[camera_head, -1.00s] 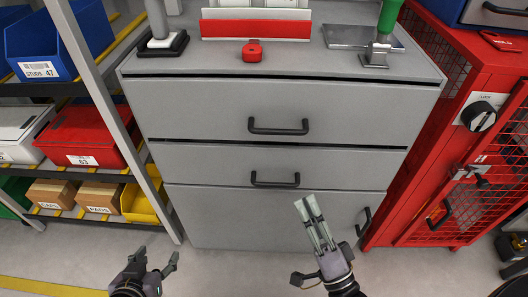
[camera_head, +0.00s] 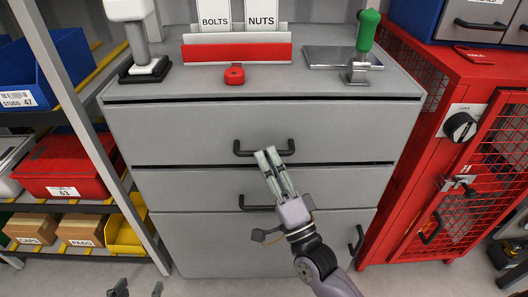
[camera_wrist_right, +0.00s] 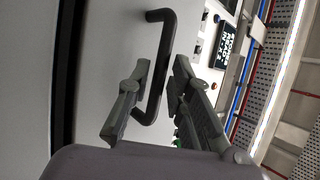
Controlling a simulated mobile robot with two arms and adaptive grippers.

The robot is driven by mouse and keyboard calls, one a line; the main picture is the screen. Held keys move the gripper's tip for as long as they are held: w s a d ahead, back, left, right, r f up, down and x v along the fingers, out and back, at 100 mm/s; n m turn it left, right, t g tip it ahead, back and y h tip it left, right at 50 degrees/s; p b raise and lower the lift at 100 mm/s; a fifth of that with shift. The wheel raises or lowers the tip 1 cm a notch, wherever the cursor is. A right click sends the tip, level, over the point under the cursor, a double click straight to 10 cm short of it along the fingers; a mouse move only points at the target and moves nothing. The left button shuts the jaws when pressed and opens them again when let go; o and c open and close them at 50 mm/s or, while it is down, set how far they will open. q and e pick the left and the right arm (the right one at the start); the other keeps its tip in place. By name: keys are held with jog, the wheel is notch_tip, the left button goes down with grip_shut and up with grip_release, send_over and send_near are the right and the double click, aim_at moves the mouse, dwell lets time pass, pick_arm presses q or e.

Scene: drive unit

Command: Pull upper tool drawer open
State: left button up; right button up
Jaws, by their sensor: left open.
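The upper tool drawer (camera_head: 180,125) is the top grey front of the cabinet and looks shut. Its black bar handle (camera_head: 246,153) is partly hidden behind my right fingertips in the head view. My right gripper (camera_head: 266,155) is at this handle. In the right wrist view the handle (camera_wrist_right: 165,50) lies between the two spread fingers of my right gripper (camera_wrist_right: 160,75), with gaps beside it; I cannot tell whether either finger touches it. My left gripper (camera_head: 137,289) is open and empty at the bottom edge, low in front of the cabinet, only its fingertips showing.
A second drawer (camera_head: 170,190) with its own handle (camera_head: 255,208) sits just below. A red mesh locker (camera_head: 430,170) stands close at the right. A shelf with a red bin (camera_head: 65,168) stands at the left. The cabinet top carries a red holder (camera_head: 237,53) and tools.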

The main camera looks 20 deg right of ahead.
jog(key=shift+x, duration=1.25)
jog(key=shift+c, duration=0.5)
jog(key=shift+f, duration=0.1)
grip_shut()
